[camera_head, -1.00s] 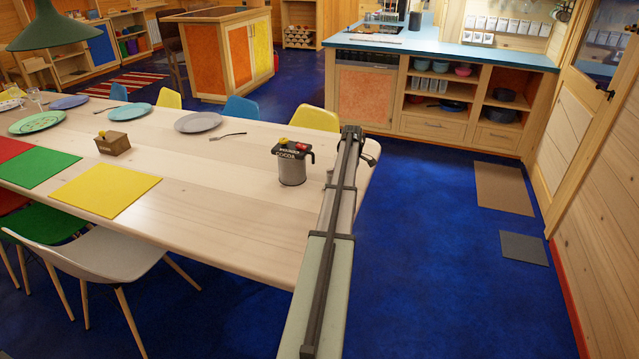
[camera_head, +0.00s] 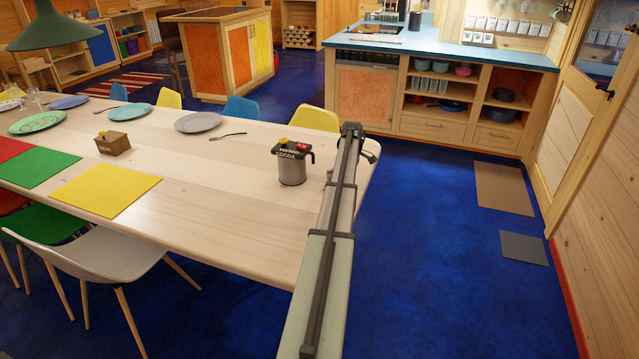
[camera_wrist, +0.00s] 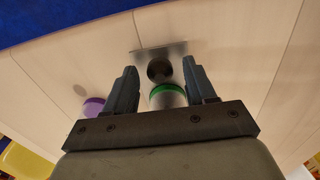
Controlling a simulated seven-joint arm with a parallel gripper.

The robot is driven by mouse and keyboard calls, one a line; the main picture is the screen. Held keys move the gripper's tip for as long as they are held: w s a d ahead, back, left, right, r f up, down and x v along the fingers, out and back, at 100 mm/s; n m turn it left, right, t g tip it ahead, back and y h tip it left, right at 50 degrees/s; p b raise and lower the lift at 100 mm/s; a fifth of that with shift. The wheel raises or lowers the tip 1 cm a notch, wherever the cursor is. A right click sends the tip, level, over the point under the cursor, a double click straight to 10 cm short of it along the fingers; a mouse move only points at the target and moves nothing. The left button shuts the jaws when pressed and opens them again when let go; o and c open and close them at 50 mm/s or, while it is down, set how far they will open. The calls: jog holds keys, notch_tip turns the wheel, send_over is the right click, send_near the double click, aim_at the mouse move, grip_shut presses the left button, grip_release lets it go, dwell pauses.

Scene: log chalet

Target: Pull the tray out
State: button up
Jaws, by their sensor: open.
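My gripper (camera_wrist: 159,66) is open in the wrist view, its two dark fingers apart over a pale plank surface. A flat grey metallic piece (camera_wrist: 175,48) lies ahead of and between the fingertips; it may be the tray, but I cannot tell for sure. A dark round object (camera_wrist: 159,70) sits at its near edge. A green-rimmed round container (camera_wrist: 167,97) shows between the fingers, closer to the palm. I see no contact between the fingers and these things. In the head view my arm hides this area, and I cannot pick out a tray.
A purple-topped round object (camera_wrist: 93,107) stands left of the fingers. On the table (camera_head: 215,165) in the head view are a cocoa canister (camera_head: 292,165), a small wooden box (camera_head: 113,143), plates and coloured mats. Chairs line the table.

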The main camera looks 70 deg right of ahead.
jog(key=shift+r, duration=2.4)
